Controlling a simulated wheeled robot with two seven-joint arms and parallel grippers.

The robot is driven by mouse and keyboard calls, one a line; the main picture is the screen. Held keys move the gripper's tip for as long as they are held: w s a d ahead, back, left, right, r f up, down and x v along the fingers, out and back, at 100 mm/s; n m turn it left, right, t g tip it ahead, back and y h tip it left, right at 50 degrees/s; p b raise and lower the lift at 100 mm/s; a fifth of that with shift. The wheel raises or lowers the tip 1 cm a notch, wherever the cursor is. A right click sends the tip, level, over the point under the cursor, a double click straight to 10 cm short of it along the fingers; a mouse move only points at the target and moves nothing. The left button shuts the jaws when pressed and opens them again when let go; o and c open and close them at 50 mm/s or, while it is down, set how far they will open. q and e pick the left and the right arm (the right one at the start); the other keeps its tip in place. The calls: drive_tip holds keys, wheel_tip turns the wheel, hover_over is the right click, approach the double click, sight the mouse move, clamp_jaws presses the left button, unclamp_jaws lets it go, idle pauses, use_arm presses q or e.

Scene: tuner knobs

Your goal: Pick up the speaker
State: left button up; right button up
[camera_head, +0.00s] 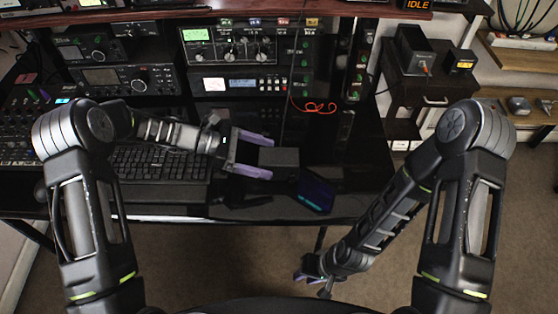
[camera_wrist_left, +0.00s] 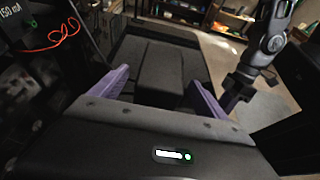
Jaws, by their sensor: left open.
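A small dark grey box that looks like the speaker (camera_head: 284,157) lies on the black desk in the head view. It also shows as a dark block in the left wrist view (camera_wrist_left: 158,68). My left gripper (camera_head: 266,157) is open, with its purple fingers spread on either side of the box's near end. In the left wrist view the two fingers (camera_wrist_left: 157,85) flank the block; contact cannot be made out. My right gripper (camera_head: 308,274) hangs low in front of the desk, away from the box; its jaw opening is unclear.
A device with a blue screen (camera_head: 316,193) sits at the desk's front edge, right of the box. A keyboard (camera_head: 160,163) lies to the left. Radio racks (camera_head: 240,45) stand behind, with an orange cable (camera_head: 315,106) hanging down. The desk to the right is clear.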

use_arm(q)
drive_tip(key=shift+x, duration=0.85)
drive_tip(key=shift+a, duration=0.1)
drive_tip(key=c, duration=1.4)
drive_tip(key=shift+o, duration=0.2)
drive_tip(key=shift+r, duration=0.15)
wheel_tip(320, 180, up, 10)
drive_tip(key=shift+f+b, duration=0.1)
drive_tip(key=shift+b, duration=0.4)
drive_tip(key=shift+f, duration=0.15)
drive_tip(key=shift+f+b, duration=3)
drive_tip(key=shift+f, duration=1.85)
